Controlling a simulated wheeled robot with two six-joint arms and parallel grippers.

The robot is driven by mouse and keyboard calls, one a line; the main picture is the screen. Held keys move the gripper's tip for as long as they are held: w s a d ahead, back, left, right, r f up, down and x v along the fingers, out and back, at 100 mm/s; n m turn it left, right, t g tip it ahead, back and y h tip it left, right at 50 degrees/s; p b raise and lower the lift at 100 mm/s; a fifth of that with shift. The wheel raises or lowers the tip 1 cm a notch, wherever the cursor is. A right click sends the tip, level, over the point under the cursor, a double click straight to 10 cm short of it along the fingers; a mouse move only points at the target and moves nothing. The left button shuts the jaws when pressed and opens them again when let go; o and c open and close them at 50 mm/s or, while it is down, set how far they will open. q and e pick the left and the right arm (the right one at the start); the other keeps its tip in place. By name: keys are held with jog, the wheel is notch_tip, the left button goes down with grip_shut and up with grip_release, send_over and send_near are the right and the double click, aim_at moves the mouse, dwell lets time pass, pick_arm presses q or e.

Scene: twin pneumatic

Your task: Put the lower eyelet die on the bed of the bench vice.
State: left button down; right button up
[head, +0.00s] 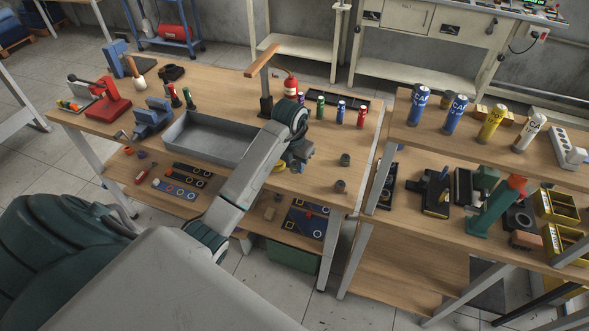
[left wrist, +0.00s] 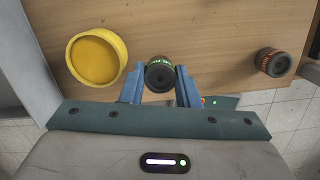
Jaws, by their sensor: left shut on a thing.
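My left gripper (head: 299,165) is low over the right part of the workbench, mostly behind its own wrist in the head view. In the left wrist view its two blue fingers (left wrist: 160,80) are shut on a short dark round die (left wrist: 160,74) with a green-marked band. I cannot tell from its look whether this is the lower eyelet die, or whether it still touches the wood. The blue bench vice (head: 153,119) stands at the left of the bench, well away from the gripper. My right gripper is not in view.
A grey tray (head: 209,141) lies between the vice and my gripper. A yellow round dish (left wrist: 95,56) is beside the left finger. Another dark die with an orange band (left wrist: 272,62) stands apart. Several small cans stand behind. A red press (head: 106,101) is left of the vice.

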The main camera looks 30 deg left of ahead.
pick_arm(q)
jog(key=shift+s+r+b, duration=0.1)
jog(key=shift+r+b, duration=0.2)
jog(key=shift+r, duration=0.3)
jog(key=s, duration=0.2)
jog(key=s+d, duration=0.1)
jog(key=shift+s+d+b, duration=0.1)
jog(key=shift+s+b, duration=0.25)
jog(key=s+d+r+p, duration=0.1)
jog(key=s+d+p, duration=0.1)
jog(key=s, duration=0.9)
jog(key=shift+s+d+p, duration=0.2)
jog(key=shift+d+p, duration=0.15)
jog(key=shift+d, duration=0.4)
jog(key=shift+a, duration=0.1)
